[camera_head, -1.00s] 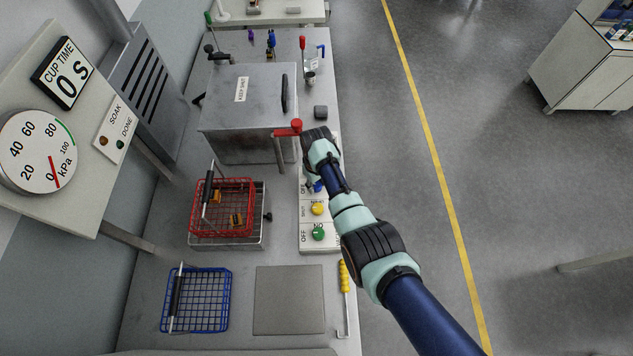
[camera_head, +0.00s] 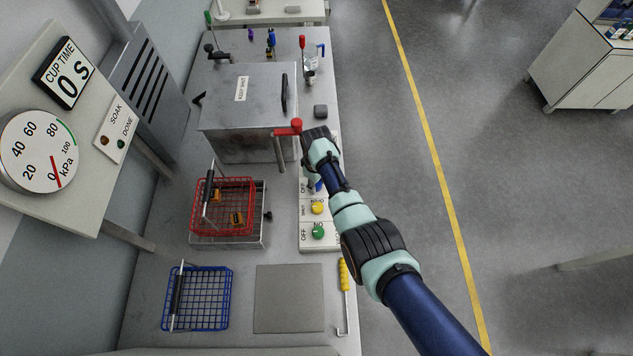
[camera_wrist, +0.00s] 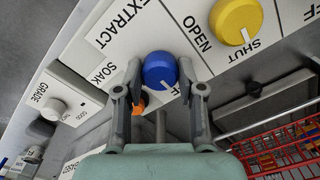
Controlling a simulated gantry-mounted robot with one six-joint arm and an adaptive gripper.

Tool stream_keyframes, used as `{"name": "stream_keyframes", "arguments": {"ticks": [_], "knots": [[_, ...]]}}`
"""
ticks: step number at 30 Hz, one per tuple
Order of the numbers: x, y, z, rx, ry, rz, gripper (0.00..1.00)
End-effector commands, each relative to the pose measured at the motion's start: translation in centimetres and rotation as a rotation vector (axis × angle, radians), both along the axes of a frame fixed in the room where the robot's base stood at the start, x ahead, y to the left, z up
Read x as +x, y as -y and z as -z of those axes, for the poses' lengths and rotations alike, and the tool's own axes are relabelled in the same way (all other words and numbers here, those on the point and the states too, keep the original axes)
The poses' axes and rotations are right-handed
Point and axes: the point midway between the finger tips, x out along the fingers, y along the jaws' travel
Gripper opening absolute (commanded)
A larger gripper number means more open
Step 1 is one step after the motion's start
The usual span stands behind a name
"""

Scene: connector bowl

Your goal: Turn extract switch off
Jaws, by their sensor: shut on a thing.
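The blue knob (camera_wrist: 160,72) sits beside the EXTRACT label on the white switch panel (camera_wrist: 105,28) in the wrist view. My gripper (camera_wrist: 160,66) has one finger on each side of this knob and is shut on it. Part of an OFF label shows just below the knob; the rest is covered. In the head view my gripper is over the far part of the switch panel (camera_head: 306,240), and my wrist hides much of that part.
A yellow OPEN/SHUT knob (camera_wrist: 236,20) is close at the right, and an orange knob (camera_wrist: 140,103) shows behind the left finger. A red-topped lever (camera_head: 289,128) stands left of my gripper, by the metal box (camera_head: 240,110). The red basket (camera_head: 222,208) is nearby.

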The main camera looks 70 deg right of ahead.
Motion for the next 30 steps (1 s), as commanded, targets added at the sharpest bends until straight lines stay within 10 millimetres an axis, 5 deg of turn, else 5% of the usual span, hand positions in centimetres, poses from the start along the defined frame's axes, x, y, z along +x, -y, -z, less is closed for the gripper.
{"name": "stream_keyframes", "arguments": {"ticks": [6,17,30], "knots": [[0.0,0.0,0.0,0.0,0.0,-0.001,0.64],[0.0,0.0,-0.7,-0.001,0.001,0.0,0.64],[0.0,0.0,-10.4,-0.002,0.001,0.0,0.64]]}}
